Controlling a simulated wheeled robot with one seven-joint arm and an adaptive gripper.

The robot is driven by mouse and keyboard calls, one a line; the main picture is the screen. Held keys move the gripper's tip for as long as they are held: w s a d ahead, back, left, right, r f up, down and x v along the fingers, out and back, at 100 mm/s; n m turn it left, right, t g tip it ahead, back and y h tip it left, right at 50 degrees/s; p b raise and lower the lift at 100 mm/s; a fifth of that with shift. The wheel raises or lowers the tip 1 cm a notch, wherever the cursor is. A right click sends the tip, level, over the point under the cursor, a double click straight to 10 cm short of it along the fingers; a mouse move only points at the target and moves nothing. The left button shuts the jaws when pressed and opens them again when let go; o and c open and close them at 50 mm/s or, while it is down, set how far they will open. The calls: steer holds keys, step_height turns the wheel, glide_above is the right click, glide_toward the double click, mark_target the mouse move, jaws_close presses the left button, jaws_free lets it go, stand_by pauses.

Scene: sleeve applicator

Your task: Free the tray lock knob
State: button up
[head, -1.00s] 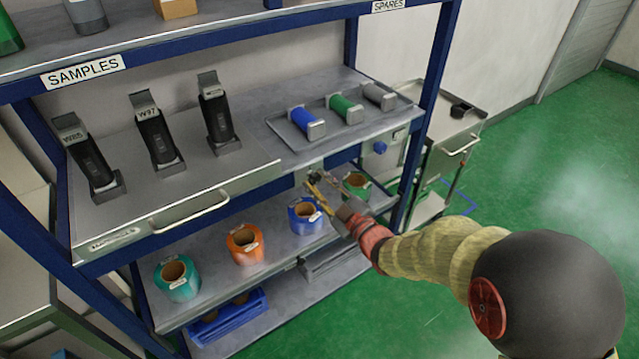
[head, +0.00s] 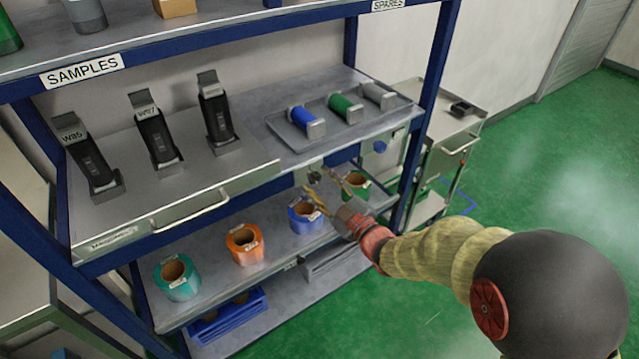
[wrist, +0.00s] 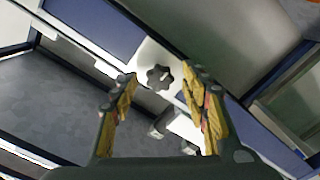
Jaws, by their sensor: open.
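The dark lobed knob (wrist: 159,77) sits on a pale plate (wrist: 150,55) in the wrist view, between my open fingertips as seen and apart from them. In the head view the knob (head: 314,176) is a small dark shape under the front edge of the middle shelf, right of the sliding tray (head: 225,170). My gripper (head: 319,182) is open and empty in front of it; it also shows in the wrist view (wrist: 158,76). The gap in depth between fingertips and knob is hard to tell.
Blue (head: 305,214) and green (head: 356,185) rolls stand close below my gripper. A blue upright (head: 425,90) and a metal cart (head: 445,130) are to the right. Green floor in front is clear.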

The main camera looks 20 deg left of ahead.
steer(key=v, duration=1.1)
steer(key=shift+s+d, duration=0.2)
steer(key=shift+d, duration=0.1)
steer(key=shift+f, duration=0.1)
